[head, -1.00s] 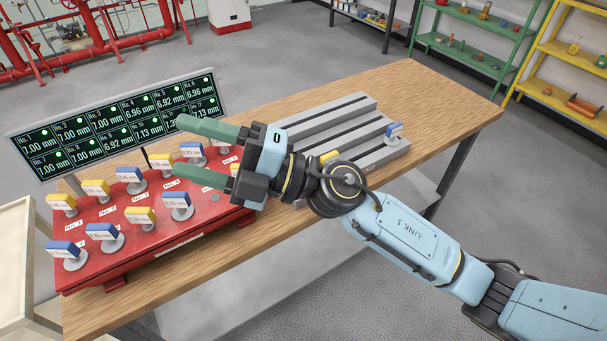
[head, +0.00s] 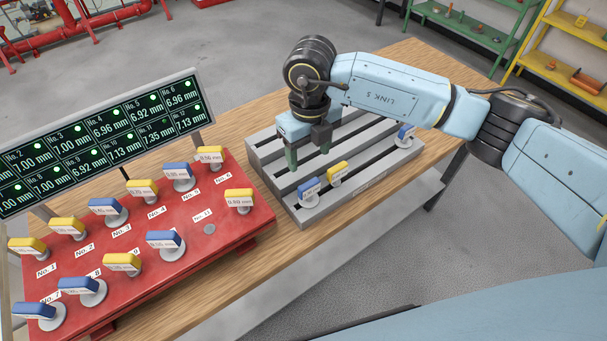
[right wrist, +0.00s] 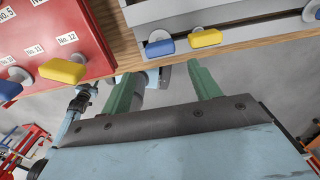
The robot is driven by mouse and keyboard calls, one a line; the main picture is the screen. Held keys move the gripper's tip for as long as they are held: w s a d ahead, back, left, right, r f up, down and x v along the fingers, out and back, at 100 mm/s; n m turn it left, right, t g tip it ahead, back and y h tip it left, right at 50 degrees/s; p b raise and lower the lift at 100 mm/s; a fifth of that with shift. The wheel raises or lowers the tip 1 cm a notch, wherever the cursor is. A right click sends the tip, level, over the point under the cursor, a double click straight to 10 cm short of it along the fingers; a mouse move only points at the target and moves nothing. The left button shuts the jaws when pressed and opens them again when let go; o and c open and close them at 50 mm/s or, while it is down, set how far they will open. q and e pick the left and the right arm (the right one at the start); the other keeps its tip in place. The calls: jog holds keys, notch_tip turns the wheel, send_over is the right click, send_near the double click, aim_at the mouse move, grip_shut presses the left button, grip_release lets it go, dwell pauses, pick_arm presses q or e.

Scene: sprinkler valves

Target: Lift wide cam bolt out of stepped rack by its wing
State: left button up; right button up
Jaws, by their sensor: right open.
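The grey stepped rack (head: 290,211) stands on the wooden table. It holds a blue-winged cam bolt (head: 309,190) at its front left, a yellow-winged one (head: 337,172) beside it, and another blue-winged one (head: 405,136) at the right end. The blue bolts show broader round flanges than the yellow one. My right gripper (head: 308,157) points down over the rack, open and empty, behind the front blue and yellow bolts. In the right wrist view its green fingers (right wrist: 160,70) are apart, with the blue wing (right wrist: 160,48) and yellow wing (right wrist: 205,38) beyond the tips. My left gripper is not in view.
A red panel (head: 150,262) with numbered places and several blue and yellow bolts stands left of the rack. One round place (head: 209,229) by No. 11 holds no bolt. A display (head: 100,140) with mm readings stands behind the panel. The table's back right is clear.

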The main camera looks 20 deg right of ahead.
aim_at(309, 184)
jog(key=f, duration=0.4)
jog(key=s+f, duration=0.1)
jog(key=f, duration=0.1)
jog(key=shift+f, duration=0.45)
jog(key=shift+w+f+p, duration=0.2)
jog(key=shift+f+p, duration=0.25)
jog(key=shift+f, duration=0.65)
notch_tip(309, 184, down, 3)
jog(key=shift+w+r, duration=0.15)
jog(key=shift+r, duration=0.05)
jog(key=shift+f, duration=0.4)
jog(key=c, duration=0.7)
jog(key=shift+c, duration=0.4)
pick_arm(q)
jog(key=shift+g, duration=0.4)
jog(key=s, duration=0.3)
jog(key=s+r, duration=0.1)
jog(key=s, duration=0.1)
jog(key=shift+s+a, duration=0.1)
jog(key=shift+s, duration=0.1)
